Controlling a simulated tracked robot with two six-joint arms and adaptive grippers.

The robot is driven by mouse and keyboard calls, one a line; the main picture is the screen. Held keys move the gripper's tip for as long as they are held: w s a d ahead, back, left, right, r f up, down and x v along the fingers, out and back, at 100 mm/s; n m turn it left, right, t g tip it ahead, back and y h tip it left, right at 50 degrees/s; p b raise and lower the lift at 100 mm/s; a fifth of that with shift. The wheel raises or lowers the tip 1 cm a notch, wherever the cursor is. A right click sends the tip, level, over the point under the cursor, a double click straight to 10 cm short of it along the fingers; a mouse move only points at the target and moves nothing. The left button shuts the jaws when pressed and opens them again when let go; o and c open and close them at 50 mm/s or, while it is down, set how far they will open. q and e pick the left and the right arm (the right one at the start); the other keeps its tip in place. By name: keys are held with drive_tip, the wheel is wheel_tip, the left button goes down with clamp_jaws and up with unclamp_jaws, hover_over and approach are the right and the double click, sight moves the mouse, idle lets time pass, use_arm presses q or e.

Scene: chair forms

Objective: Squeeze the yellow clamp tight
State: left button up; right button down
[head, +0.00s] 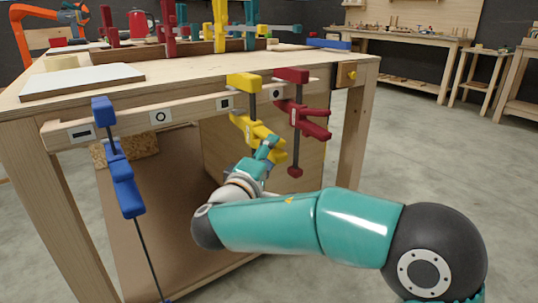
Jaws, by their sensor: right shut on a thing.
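The yellow clamp (244,84) hangs from the rail on the front of the wooden workbench, between the blue clamp and the red one. Its lower yellow part is at the fingers of my right gripper (266,150). My right arm comes in from the lower right and its gripper is shut on the yellow clamp's lower part. The fingers partly cover that part, so the exact grip is hard to see. My left gripper is not in view.
A blue clamp (120,175) hangs at the left of the rail (190,108). A dark red clamp (293,108) hangs close on the right of the yellow one. A white board (82,80) lies on the benchtop (190,72). The floor to the right is clear.

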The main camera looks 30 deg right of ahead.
drive_tip(key=shift+s, duration=0.1)
drive_tip(key=shift+s+a, duration=0.2)
drive_tip(key=shift+s, duration=0.3)
drive_tip(key=shift+s+a, duration=0.2)
drive_tip(key=shift+s, duration=0.3)
drive_tip(key=c, duration=0.6)
unclamp_jaws()
drive_tip(key=shift+o, duration=0.9)
drive_tip(key=shift+r, duration=0.55)
drive_tip(key=shift+w, duration=0.1)
drive_tip(key=shift+w+d+f, duration=0.1)
drive_tip(key=shift+w+d, duration=0.1)
drive_tip(key=shift+w, duration=0.3)
drive_tip(key=shift+w+d, duration=0.15)
drive_tip(key=shift+w, duration=0.3)
